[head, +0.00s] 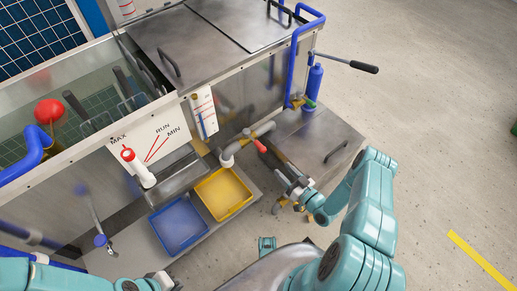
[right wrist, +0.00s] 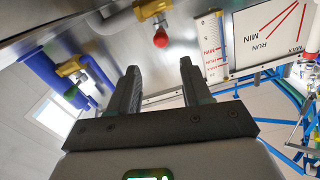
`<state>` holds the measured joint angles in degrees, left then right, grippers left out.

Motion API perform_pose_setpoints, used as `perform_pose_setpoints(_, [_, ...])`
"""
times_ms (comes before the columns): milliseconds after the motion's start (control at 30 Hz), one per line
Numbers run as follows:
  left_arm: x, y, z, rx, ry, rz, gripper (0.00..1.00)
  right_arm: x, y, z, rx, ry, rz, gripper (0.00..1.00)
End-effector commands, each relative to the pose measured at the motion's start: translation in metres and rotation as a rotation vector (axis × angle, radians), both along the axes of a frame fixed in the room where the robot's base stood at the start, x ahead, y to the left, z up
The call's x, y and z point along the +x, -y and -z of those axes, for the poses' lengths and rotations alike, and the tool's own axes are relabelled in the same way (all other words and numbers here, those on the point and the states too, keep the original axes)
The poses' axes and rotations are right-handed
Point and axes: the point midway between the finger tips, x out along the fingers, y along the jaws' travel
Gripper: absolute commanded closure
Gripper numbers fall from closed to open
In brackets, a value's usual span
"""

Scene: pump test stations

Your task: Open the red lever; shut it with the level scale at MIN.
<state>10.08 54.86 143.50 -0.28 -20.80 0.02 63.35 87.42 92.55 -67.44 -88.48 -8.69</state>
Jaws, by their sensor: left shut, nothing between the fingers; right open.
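The red lever (head: 260,146) sits on a valve by the grey pipe below the tank front. In the right wrist view its red end (right wrist: 160,39) shows beyond the gap between my fingers, with a yellow valve body (right wrist: 150,8) above it. My right gripper (head: 281,173) is open, close to the lever and apart from it; it also shows in the right wrist view (right wrist: 160,78). The level scale (head: 203,113) is a white strip with a blue column; its marks show in the right wrist view (right wrist: 211,50). I cannot read the level. My left gripper (head: 160,279) is shut and empty at the bottom.
A yellow tray (head: 246,205) and a blue tray (head: 161,247) stand below the pipe.

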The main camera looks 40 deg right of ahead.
Motion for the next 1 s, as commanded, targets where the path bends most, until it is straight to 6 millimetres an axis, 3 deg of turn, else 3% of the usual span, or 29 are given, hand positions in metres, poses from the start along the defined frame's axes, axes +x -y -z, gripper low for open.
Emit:
perform_pose_setpoints(300, [0.0,0.0,0.018,0.0,0.0,0.0,1.0,0.077,-0.01,0.002,-0.004,0.004,-0.006,0.52])
perform_pose_setpoints(533, [0.002,-0.002,0.029,0.002,0.003,-0.006,1.0,0.126,-0.015,0.001,-0.003,0.004,-0.004,0.52])
perform_pose_setpoints(700, [0.003,-0.003,0.033,0.002,0.005,-0.012,1.0,0.145,-0.016,0.0,-0.002,0.003,-0.003,0.52])
perform_pose_setpoints(1000, [0.003,-0.003,0.033,0.002,0.006,-0.013,1.0,0.15,-0.016,-0.001,0.0,0.0,-0.002,0.52])
